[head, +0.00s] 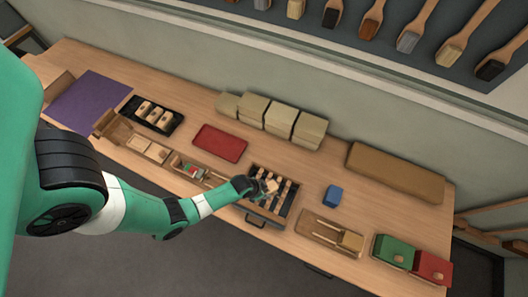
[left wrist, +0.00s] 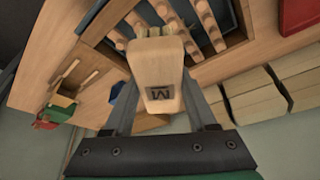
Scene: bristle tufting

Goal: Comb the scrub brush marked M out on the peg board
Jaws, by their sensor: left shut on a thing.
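The scrub brush marked M (left wrist: 158,72) is a pale wooden block with a dark M on its face, seen close up in the left wrist view. My left gripper (left wrist: 160,105) is shut on it, one finger on each side. In the head view my left gripper (head: 264,187) is over the peg board (head: 288,207), a dark-framed board with rows of wooden pegs. The pegs (left wrist: 206,18) also show just beyond the brush's far end. Whether the bristles touch the pegs cannot be told. My right gripper is not in view.
A blue block (head: 332,195) and a wooden tray (head: 318,229) lie right of the board. A red tray (head: 220,143) and a black tray (head: 170,126) lie to the left. Green (head: 393,250) and red (head: 432,267) boxes stand at the right end. Pale blocks (head: 283,117) line the back.

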